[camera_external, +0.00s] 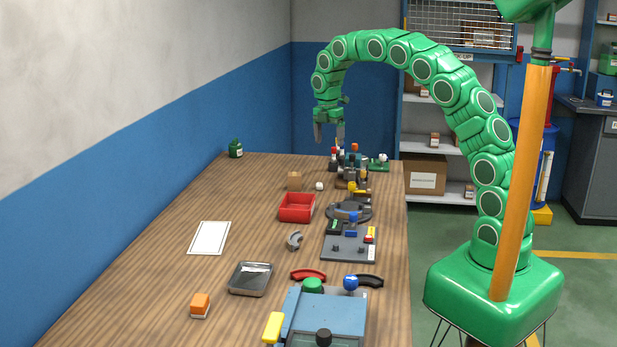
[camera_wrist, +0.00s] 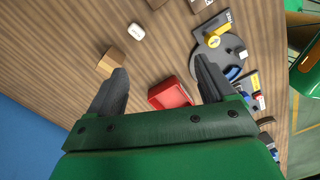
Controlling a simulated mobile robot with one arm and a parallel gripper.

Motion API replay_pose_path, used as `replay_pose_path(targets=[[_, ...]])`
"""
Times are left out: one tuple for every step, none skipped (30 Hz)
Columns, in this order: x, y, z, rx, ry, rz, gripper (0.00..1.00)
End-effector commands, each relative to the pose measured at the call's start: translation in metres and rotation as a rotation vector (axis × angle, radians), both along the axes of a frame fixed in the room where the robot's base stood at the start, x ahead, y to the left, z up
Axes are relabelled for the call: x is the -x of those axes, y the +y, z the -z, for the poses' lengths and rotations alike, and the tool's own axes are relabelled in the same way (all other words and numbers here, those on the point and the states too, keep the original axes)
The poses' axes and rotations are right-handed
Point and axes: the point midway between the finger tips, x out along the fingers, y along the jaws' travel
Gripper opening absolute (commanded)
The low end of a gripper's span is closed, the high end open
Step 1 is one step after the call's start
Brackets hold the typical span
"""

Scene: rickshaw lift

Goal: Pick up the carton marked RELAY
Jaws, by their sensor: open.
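My gripper (camera_external: 329,137) is open and empty, raised above the far end of the wooden table (camera_external: 160,270). Its two dark fingers (camera_wrist: 161,75) point down and apart in the wrist view. A small plain brown carton (camera_external: 294,181) stands on the table below and nearer the camera than the gripper. A brown box, seemingly the same one, also shows in the wrist view (camera_wrist: 111,60) beside the left fingertip, with no contact clear. An orange and white box (camera_external: 200,305) stands at the near left. I cannot read RELAY on any carton.
A red tray (camera_external: 297,207) stands mid-table, with a small white object (camera_external: 319,186) behind it. Dark fixtures (camera_external: 349,245) and knobs crowd the right edge. A labelled brown box (camera_external: 424,174) sits on a shelf behind. The table's left side is mostly clear around a white sheet (camera_external: 209,238).

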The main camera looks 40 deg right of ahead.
Motion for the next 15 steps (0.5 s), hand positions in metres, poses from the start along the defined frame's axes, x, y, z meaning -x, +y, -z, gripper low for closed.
replay_pose_path(targets=[[-0.010, 0.005, 0.008, -0.002, -0.001, -0.046, 0.83], [-0.015, 0.009, 0.011, -0.004, -0.002, -0.076, 0.83], [-0.022, 0.013, 0.018, -0.005, -0.001, -0.116, 0.83], [-0.027, 0.016, 0.023, -0.007, 0.001, -0.145, 0.83], [-0.032, 0.019, 0.027, -0.010, -0.001, -0.176, 0.83], [-0.039, 0.024, 0.032, -0.012, -0.004, -0.217, 0.83], [-0.044, 0.028, 0.036, -0.013, -0.005, -0.247, 0.83], [-0.049, 0.031, 0.041, -0.015, -0.004, -0.278, 0.83], [-0.054, 0.036, 0.048, -0.019, -0.002, -0.318, 0.83], [-0.059, 0.040, 0.053, -0.021, -0.003, -0.349, 0.83], [-0.063, 0.044, 0.057, -0.023, -0.005, -0.379, 0.83], [-0.069, 0.049, 0.061, -0.026, -0.008, -0.418, 0.83], [-0.073, 0.053, 0.066, -0.028, -0.008, -0.447, 0.83], [-0.076, 0.056, 0.071, -0.031, -0.007, -0.474, 0.83], [-0.080, 0.060, 0.077, -0.035, -0.007, -0.506, 0.83]])
